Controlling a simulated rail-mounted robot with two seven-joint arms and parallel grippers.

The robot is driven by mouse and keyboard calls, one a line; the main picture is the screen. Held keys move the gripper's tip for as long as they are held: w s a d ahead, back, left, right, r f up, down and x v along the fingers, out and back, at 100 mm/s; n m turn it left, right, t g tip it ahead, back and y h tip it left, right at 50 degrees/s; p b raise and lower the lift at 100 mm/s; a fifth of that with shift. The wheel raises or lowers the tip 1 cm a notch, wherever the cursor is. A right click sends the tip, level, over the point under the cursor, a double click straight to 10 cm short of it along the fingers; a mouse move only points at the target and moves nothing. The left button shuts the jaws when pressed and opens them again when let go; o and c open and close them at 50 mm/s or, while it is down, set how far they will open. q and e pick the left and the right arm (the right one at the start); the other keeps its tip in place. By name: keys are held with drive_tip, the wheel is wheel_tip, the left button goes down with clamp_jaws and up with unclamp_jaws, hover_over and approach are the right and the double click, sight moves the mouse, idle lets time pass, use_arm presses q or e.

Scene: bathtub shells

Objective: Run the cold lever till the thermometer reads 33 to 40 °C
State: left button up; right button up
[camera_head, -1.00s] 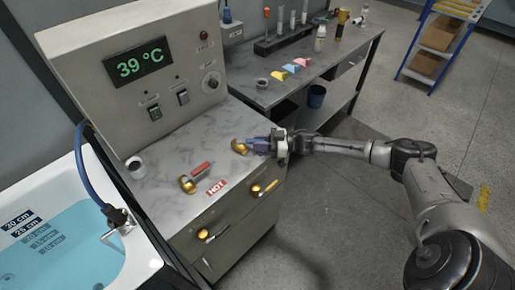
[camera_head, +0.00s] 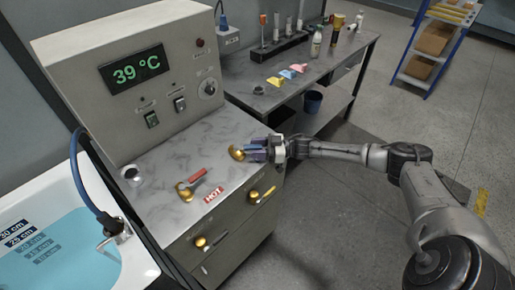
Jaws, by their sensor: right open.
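The thermometer display (camera_head: 138,67) on the grey console reads 39 °C in green. The cold lever (camera_head: 237,152) has a gold base on the right of the marble top, and its blue handle lies at my right gripper (camera_head: 256,150). My right gripper is open, with its fingers around or beside the blue handle; which of these I cannot tell. The hot lever (camera_head: 190,186), gold with a red handle, stands to the left beside the HOT label (camera_head: 213,195). A COLD label is not visible. My left gripper is out of view.
The bathtub (camera_head: 140,262) with blue water and depth marks is at lower left, with a blue hose (camera_head: 85,175) running to it. A side bench (camera_head: 330,62) with bottles and coloured blocks stands behind.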

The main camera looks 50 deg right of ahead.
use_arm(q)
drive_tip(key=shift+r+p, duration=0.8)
use_arm(e)
drive_tip(key=v, duration=1.3)
drive_tip(key=shift+s+d, duration=0.25)
drive_tip(key=shift+s, duration=0.05)
